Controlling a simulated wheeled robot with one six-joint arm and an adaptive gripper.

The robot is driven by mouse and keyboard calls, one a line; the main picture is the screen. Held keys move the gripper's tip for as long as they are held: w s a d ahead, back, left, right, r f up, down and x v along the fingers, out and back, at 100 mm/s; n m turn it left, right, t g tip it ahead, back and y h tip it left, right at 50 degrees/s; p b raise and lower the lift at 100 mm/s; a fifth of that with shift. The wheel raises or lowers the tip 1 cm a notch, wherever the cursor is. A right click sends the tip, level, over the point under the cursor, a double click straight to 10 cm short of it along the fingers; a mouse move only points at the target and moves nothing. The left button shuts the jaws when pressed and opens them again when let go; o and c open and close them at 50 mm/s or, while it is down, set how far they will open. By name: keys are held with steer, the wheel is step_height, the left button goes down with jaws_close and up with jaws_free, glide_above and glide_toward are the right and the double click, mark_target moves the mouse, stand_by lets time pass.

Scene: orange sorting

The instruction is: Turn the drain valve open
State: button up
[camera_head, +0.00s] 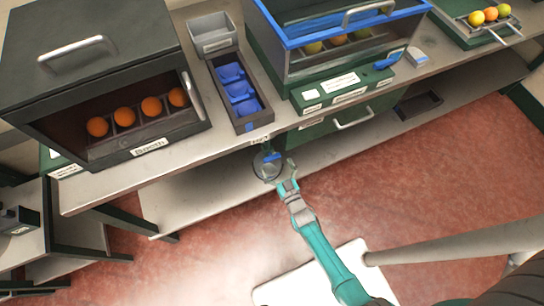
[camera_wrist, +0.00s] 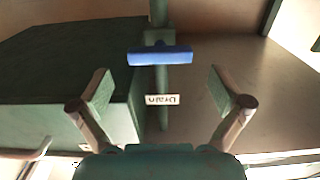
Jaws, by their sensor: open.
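The drain valve has a blue bar handle (camera_wrist: 160,55) lying crosswise over a green vertical pipe (camera_wrist: 163,110). A white label reading "Drain" (camera_wrist: 162,100), upside down in the wrist view, sits on the pipe.
A green cabinet (camera_wrist: 60,85) stands left of the pipe in the wrist view. Above are the bench (camera_head: 190,150), an orange-filled booth (camera_head: 60,60), a tray of blue cups (camera_head: 238,121) and a blue-rimmed tank (camera_head: 290,40) with another blue handle (camera_head: 388,61). The red floor is open.

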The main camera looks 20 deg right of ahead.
mark_target(273, 159)
steer(key=shift+w, duration=2.05)
steer(key=c, duration=1.2)
